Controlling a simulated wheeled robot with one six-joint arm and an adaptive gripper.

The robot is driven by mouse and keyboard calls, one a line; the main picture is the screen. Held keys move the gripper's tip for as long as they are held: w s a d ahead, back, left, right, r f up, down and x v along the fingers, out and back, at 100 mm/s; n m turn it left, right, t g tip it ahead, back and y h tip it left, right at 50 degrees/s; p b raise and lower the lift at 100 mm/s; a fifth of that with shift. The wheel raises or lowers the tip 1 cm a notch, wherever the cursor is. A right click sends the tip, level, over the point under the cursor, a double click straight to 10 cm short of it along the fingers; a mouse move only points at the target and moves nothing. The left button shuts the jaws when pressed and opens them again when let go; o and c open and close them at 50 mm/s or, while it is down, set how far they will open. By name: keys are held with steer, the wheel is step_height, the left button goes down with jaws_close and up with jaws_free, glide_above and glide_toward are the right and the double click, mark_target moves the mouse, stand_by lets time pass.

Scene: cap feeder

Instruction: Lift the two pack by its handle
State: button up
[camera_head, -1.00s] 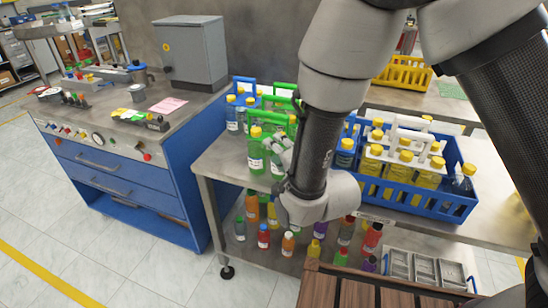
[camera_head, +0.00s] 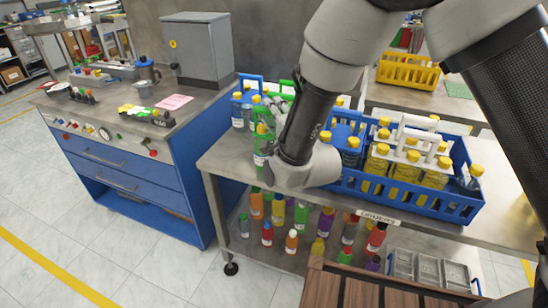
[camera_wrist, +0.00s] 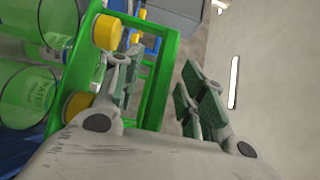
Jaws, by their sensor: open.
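The two pack is a green carrier (camera_head: 262,139) with a green handle and yellow-capped bottles, on the left end of the metal table. My gripper (camera_head: 282,108) is at its top, partly hidden by my wrist. In the wrist view, the green handle (camera_wrist: 166,75) runs between the open fingers of my gripper (camera_wrist: 160,95). One finger is on the side of the yellow caps (camera_wrist: 106,32), and the other is on the outer side with a gap. I cannot tell whether the nearer finger touches the handle.
A blue carrier (camera_head: 238,101) stands just behind the green one. A blue crate (camera_head: 455,209) holding a white-handled carrier of yellow bottles stands to the right. Several coloured bottles fill the lower shelf (camera_head: 262,258). A blue workbench (camera_head: 130,170) is at the left.

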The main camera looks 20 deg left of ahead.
jaws_close()
steer(key=shift+r, duration=0.1)
